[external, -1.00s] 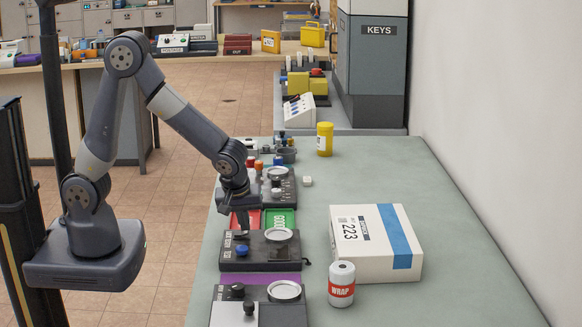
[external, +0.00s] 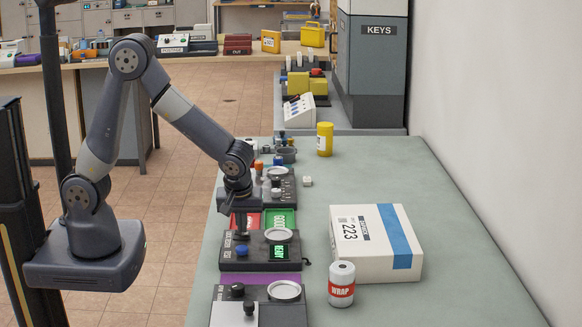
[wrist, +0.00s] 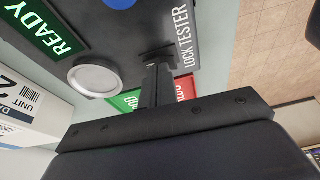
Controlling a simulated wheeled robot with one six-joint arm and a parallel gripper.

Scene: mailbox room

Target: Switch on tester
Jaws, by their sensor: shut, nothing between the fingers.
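The lock tester (external: 258,263) is a dark box on the grey-green table, with a blue button (external: 241,251), a round silver plate (external: 279,235) and a small display (external: 279,252) lit green with READY. In the wrist view the lit READY display (wrist: 46,31), the silver plate (wrist: 94,79), part of the blue button (wrist: 119,3) and the LOCK TESTER label (wrist: 187,38) show. My gripper (external: 241,232) is shut and empty, pointing down at the tester's far left part, behind the blue button. Its fingertips (wrist: 156,58) are beside the label; contact is unclear.
Red (external: 247,221) and green (external: 281,219) trays lie just behind the tester. Another dark device (external: 275,187) with knobs stands beyond them, and another (external: 255,309) in front. A white box (external: 377,243) and a WRAP roll (external: 341,283) stand right.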

